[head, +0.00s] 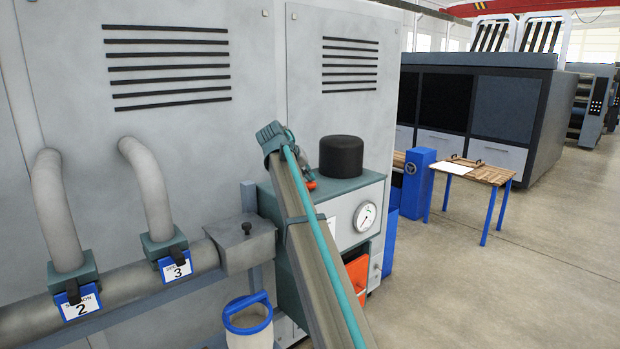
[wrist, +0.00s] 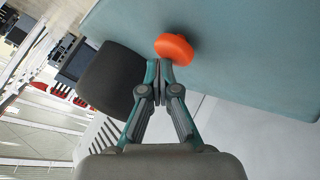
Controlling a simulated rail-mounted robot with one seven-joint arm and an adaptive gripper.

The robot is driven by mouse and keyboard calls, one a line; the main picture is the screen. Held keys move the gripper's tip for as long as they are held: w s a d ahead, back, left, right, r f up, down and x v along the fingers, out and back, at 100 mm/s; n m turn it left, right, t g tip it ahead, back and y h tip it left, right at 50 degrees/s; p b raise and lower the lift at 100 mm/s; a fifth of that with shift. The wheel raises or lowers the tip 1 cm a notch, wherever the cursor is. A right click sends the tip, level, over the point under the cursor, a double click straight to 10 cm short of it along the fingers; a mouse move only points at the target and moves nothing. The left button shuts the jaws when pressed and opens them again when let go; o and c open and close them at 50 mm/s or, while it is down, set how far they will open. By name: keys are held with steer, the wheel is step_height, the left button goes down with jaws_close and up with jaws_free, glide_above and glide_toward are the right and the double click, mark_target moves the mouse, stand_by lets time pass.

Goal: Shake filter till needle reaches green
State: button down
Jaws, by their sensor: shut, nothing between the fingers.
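The filter unit (head: 340,212) is a teal and grey cabinet with a black cylinder (head: 341,155) on top. A round white gauge (head: 365,217) is on its front face; its needle and green zone are too small to read surely. An orange knob (wrist: 174,48) stands on the teal surface in the wrist view, partly visible beside my arm in the head view (head: 311,185). My gripper (wrist: 159,68) is shut and empty, its fingertips just beside the knob; I cannot tell whether they touch it. The black cylinder (wrist: 112,78) is left of the fingers. My arm hides part of the unit.
An orange-red part (head: 358,272) sits in the unit's lower opening. Pipes with station tags (head: 175,264) and a blue-rimmed bucket (head: 248,318) are at left. A wooden table (head: 484,173) stands at right, with open floor around it.

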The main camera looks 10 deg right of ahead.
mark_target(308, 182)
steer(key=shift+f, duration=0.25)
steer(key=shift+r, duration=0.15)
stand_by(0.3)
steer(key=shift+r+p, duration=0.7)
steer(key=shift+r, duration=1.05)
step_height(308, 182, up, 5)
steer(key=shift+p, duration=0.85)
